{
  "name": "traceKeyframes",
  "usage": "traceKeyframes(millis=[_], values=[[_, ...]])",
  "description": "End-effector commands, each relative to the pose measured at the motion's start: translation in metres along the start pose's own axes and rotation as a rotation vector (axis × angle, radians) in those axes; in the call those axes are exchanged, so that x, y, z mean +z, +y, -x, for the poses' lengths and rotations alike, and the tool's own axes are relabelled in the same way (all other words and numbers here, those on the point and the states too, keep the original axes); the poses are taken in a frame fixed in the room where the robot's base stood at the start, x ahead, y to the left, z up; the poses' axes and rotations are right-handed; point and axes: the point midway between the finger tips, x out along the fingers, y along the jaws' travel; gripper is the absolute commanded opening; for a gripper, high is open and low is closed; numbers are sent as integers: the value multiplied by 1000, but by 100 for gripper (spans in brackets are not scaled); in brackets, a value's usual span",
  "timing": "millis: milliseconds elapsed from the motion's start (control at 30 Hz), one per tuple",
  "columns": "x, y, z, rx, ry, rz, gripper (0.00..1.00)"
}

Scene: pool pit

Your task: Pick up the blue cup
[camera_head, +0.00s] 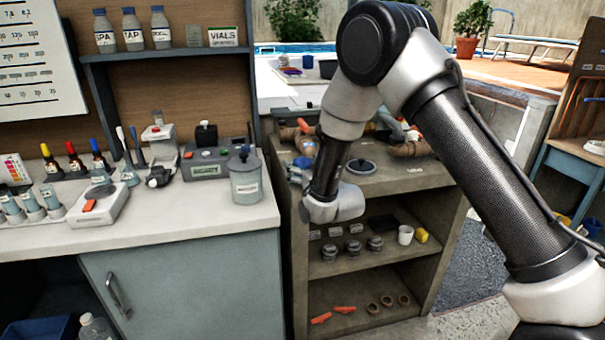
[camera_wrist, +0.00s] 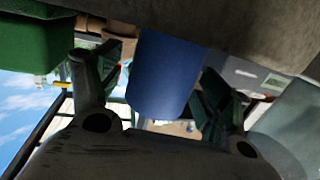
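The blue cup (camera_wrist: 165,72) shows in the wrist view, at the upper middle, with its smooth side facing the camera. My gripper (camera_wrist: 158,88) has its two dark fingers spread, one on each side of the cup in the picture. A gap shows between the left finger and the cup. The right finger is close to the cup's right edge, and I cannot tell whether they touch. In the head view my arm reaches down to the cabinet's left side.
A shelf cabinet (camera_head: 448,190) holds pipe fittings on top, with a white cup (camera_head: 405,235) and small parts on its shelves. A lidded grey canister (camera_head: 245,180) stands at the bench's right edge. In the wrist view a green block (camera_wrist: 40,42) is at upper left.

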Motion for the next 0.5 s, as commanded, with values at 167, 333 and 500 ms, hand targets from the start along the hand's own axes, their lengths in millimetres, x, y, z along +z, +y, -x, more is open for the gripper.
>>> traceKeyframes(millis=[167,333,500], values=[[0,0,0,0,0,0,47],[0,0,0,0,0,0,36],[0,0,0,0,0,0,36]])
